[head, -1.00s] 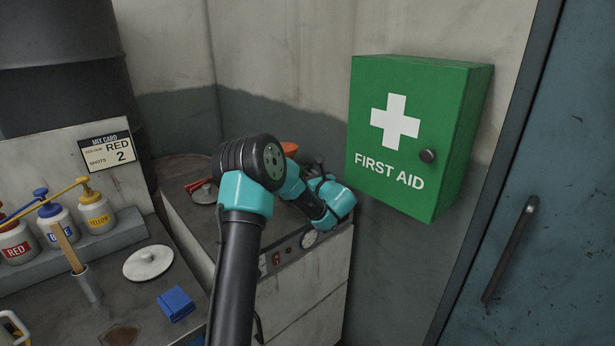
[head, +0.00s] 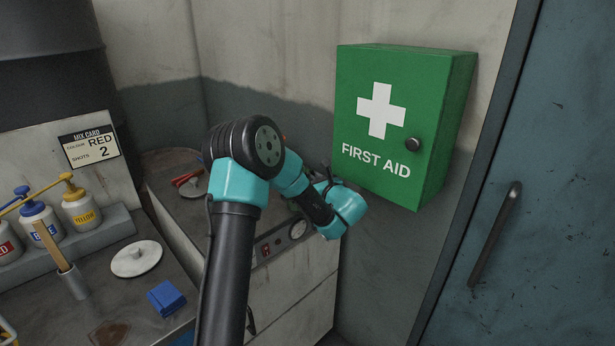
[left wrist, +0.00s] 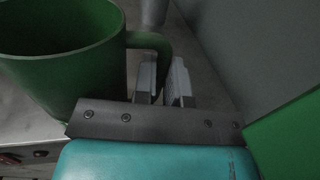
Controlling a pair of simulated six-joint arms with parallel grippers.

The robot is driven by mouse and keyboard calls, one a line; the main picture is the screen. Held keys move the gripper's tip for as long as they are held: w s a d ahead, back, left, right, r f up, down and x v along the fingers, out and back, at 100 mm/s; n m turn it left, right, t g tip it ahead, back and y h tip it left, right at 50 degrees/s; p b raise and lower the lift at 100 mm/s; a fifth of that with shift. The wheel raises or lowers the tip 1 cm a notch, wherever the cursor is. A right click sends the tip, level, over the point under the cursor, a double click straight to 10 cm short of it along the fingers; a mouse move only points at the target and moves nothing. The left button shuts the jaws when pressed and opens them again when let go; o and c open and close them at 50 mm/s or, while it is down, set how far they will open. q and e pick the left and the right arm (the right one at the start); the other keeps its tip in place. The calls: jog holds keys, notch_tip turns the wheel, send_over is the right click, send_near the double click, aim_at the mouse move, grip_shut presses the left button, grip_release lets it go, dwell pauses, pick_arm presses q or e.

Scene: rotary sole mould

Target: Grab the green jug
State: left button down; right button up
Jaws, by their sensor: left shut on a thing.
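The green jug (left wrist: 80,78) fills the upper left of the left wrist view, upright, its open mouth partly cut off by the frame. Its handle (left wrist: 150,42) curves out to the right of the body. My left gripper (left wrist: 164,82) is shut on this handle, with its pale fingers at the handle's lower part. In the head view my left arm covers the gripper and the jug, so neither can be made out there. My right gripper is in neither current view.
A green first aid cabinet (head: 425,120) hangs on the wall close to my left wrist. A grey unit (head: 290,290) with a gauge stands below my arm. Paint bottles (head: 80,207), a white lid (head: 136,259) and a blue block (head: 166,298) are on the left bench.

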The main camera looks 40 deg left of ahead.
pick_arm(q)
jog(key=v, duration=2)
jog(key=shift+d, duration=0.3)
jog(key=shift+s, duration=0.1)
